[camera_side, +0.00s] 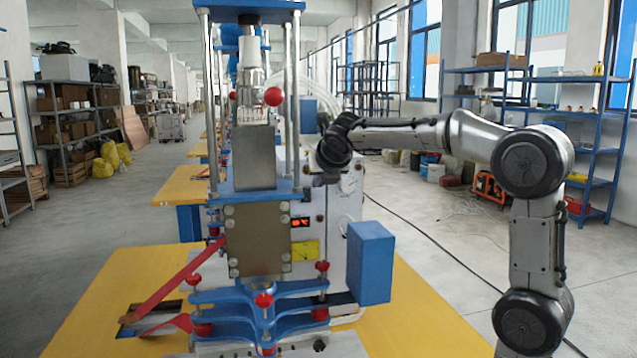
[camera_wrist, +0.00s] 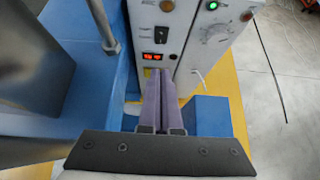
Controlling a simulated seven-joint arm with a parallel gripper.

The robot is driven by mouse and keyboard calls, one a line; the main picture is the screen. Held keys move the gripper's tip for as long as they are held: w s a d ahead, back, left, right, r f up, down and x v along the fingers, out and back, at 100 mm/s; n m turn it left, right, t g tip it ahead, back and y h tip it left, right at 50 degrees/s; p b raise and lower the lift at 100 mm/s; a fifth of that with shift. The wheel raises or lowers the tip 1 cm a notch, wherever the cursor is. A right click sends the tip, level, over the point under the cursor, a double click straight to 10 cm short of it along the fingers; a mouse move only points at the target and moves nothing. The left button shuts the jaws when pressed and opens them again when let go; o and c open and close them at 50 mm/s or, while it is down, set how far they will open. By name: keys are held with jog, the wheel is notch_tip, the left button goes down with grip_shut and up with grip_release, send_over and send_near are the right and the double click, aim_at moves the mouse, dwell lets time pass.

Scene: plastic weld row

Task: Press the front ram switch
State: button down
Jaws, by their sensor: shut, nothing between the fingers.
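The white control box (camera_wrist: 185,75) fills the upper middle of the wrist view. Its front face carries a black rocker switch (camera_wrist: 161,34) above a lit red display (camera_wrist: 154,56); I cannot tell for certain whether this is the front ram switch. My gripper (camera_wrist: 161,73) is shut and empty, with its grey-purple fingers together. The fingertips appear just below the display in the picture; I cannot tell whether they touch the panel. In the side view my wrist (camera_side: 336,148) is right of the press, and the fingers are not clear there.
The blue press plate and steel posts (camera_side: 212,100) stand close on the left. A green lamp (camera_wrist: 213,5), red button (camera_wrist: 246,16) and dial (camera_wrist: 215,32) are on the control box's right face.

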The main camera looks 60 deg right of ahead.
jog(key=shift+s+a+f, duration=0.15)
jog(key=shift+f, duration=0.65)
jog(key=shift+f, duration=0.1)
send_near(310, 200)
jog(key=w+f, duration=0.1)
jog(key=w+d+f, duration=0.1)
jog(key=w+f, duration=0.1)
jog(key=f, duration=0.1)
jog(key=shift+w+d, duration=0.1)
jog(key=shift+d, duration=0.3)
jog(key=shift+w+d+f, duration=0.15)
jog(key=shift+w+d, duration=0.4)
jog(key=shift+d, duration=0.05)
